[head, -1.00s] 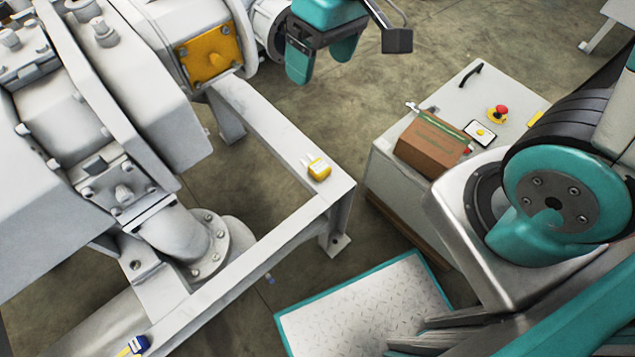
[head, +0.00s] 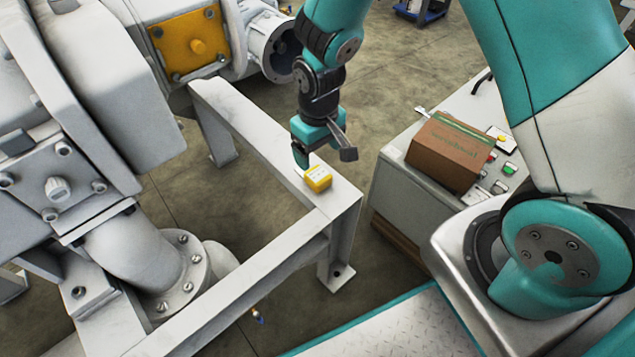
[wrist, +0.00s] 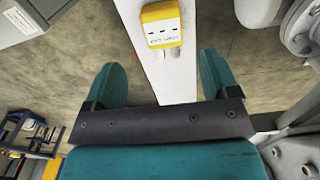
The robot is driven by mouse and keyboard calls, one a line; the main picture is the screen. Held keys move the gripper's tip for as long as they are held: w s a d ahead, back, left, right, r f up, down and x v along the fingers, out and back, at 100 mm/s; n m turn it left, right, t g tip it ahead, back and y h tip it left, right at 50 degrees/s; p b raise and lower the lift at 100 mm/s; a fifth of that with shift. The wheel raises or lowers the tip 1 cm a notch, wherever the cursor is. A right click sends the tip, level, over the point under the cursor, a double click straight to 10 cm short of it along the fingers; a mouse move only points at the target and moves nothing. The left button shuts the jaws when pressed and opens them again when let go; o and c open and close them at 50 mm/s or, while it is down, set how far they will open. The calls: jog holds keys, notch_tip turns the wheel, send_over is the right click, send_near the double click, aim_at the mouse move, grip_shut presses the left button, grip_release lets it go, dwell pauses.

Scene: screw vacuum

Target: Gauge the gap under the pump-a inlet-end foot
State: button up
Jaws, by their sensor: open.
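A small yellow block with a white face (head: 317,178) lies on the near corner of the grey steel frame (head: 300,215); it looks like a gauge. In the wrist view the yellow gauge (wrist: 161,25) shows dark marks and short pale prongs pointing toward my gripper. My gripper (head: 302,158) is just above and beyond the gauge, apart from it. In the wrist view my gripper (wrist: 161,68) is open and empty, its fingers either side of the beam. A bolted pump foot (head: 80,292) shows at lower left; I cannot tell which foot it is or see its gap.
The pump body (head: 95,80) and a flanged pipe (head: 160,265) fill the left. A brown box (head: 447,153) sits on a grey control cabinet (head: 395,190) at right. A yellow cover plate (head: 190,42) is at the back. Bare floor shows inside the frame.

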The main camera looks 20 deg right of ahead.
aim_at(317, 173)
jog(key=f+b, duration=0.1)
jog(key=f, duration=0.3)
jog(key=f+b, duration=0.2)
jog(key=f, duration=0.2)
jog(key=shift+s+a, duration=0.1)
jog(key=shift+a, duration=0.1)
jog(key=shift+r, duration=0.1)
jog(key=shift+c, duration=0.2)
jog(key=c, duration=1)
